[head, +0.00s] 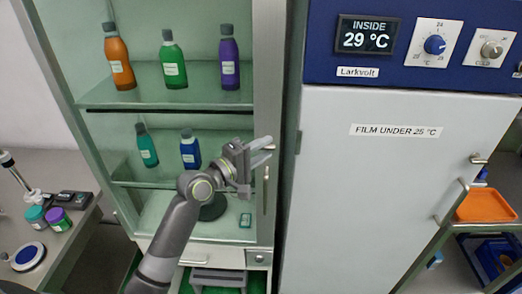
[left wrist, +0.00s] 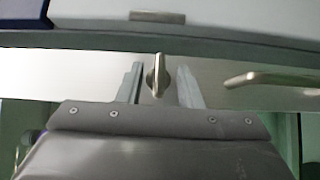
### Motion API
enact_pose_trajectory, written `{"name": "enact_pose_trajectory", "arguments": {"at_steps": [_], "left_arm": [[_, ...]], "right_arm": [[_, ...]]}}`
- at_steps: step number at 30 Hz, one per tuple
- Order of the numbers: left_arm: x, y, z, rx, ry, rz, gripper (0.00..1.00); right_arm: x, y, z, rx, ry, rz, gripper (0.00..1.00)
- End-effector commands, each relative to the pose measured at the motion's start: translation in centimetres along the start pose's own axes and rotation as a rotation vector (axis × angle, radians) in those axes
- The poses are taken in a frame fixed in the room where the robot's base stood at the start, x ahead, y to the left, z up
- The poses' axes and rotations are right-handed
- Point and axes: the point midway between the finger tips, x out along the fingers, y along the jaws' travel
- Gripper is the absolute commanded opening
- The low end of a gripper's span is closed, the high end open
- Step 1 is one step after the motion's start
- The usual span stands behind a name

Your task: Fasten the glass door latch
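The glass door (head: 207,135) of the tall cabinet appears closed, with bottles behind it. Its long bar handle (head: 266,190) is on the right frame strip and also shows in the left wrist view (left wrist: 265,78). The latch (left wrist: 157,76) is a small metal turn-piece on that strip. It lies crosswise to the handle's length. My left gripper (head: 264,159) is at the strip, just above the handle. In the left wrist view its two fingers (left wrist: 160,88) are open, one each side of the latch, with gaps visible. In the head view the gripper hides the latch. My right gripper is not in view.
A white-doored cooling cabinet (head: 375,190) with a blue control panel stands close to the right. A side table (head: 60,245) with jars is at left. A rack with an orange tray (head: 484,205) is at far right. A drawer (head: 190,256) sits below the glass door.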

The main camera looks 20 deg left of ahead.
Motion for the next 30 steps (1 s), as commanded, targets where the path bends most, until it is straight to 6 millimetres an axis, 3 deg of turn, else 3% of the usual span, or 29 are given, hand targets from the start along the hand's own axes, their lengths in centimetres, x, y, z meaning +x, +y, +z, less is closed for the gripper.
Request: {"name": "enact_pose_trajectory", "arguments": {"at_steps": [8,18,30], "left_arm": [[-2.0,-0.2,-0.1,0.004,0.002,-0.001,0.33],[-8.5,-0.3,0.0,0.006,0.001,-0.003,0.33],[-14.4,-0.2,0.0,0.004,0.0,-0.006,0.33]], "right_arm": [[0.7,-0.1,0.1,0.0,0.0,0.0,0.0],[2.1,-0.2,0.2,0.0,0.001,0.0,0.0],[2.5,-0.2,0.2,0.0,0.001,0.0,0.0]]}}
